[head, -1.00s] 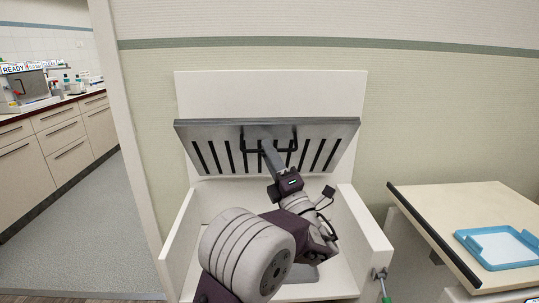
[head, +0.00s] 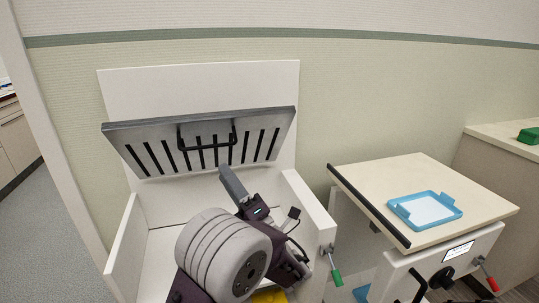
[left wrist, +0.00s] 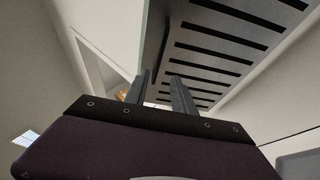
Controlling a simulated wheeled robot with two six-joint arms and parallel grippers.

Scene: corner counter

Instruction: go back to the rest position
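My left gripper (head: 230,180) is in the head view, just below the raised slotted grey lid (head: 270,118) of a white open box (head: 125,245). The black handle (head: 180,140) on the lid's face is above the fingers, and they look clear of it. In the left wrist view the two fingers (left wrist: 160,88) stand apart with nothing between them, and the slotted lid (left wrist: 232,45) fills the upper right. My left arm covers much of the box's inside. My right gripper is not in view.
A green-handled lever (head: 336,277) sticks out from the box's right side. A green object (head: 528,136) lies on the counter at far right. Floor shows at left.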

